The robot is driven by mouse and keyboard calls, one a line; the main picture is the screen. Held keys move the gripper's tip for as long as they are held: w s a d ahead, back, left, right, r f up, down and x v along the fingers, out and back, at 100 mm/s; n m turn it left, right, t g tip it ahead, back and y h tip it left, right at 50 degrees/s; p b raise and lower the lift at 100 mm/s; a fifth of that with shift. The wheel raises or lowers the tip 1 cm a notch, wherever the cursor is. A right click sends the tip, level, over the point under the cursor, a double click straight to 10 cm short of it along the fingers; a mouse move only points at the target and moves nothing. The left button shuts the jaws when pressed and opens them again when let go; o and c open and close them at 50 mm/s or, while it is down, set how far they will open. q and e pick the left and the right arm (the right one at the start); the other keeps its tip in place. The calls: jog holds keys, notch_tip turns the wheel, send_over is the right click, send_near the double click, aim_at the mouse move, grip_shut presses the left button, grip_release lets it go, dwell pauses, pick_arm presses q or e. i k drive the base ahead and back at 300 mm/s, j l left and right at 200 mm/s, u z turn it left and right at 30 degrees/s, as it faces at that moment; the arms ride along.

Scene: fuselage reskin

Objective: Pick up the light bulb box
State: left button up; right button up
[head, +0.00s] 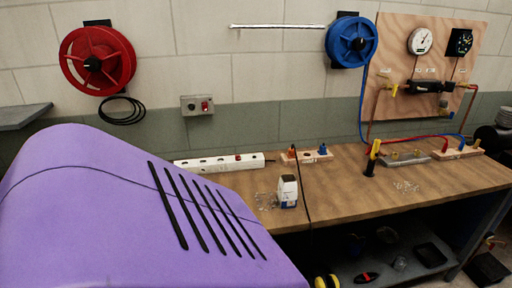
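A small upright box, white with a dark top and a blue lower part (288,191), stands near the front edge of the wooden workbench (345,200). It looks like the light bulb box, but its print is too small to read. A thin dark cable hangs just to its right. Neither of my grippers shows in the head view.
A large purple curved panel with black slots (120,215) fills the lower left, close to the box. A white power strip (222,162) and a wooden block with connectors (307,156) lie behind it. The bench middle is mostly clear.

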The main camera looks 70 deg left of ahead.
aim_at(287, 190)
jog(key=u, duration=1.9)
jog(key=i+l, duration=0.4)
jog(key=l+u, duration=0.05)
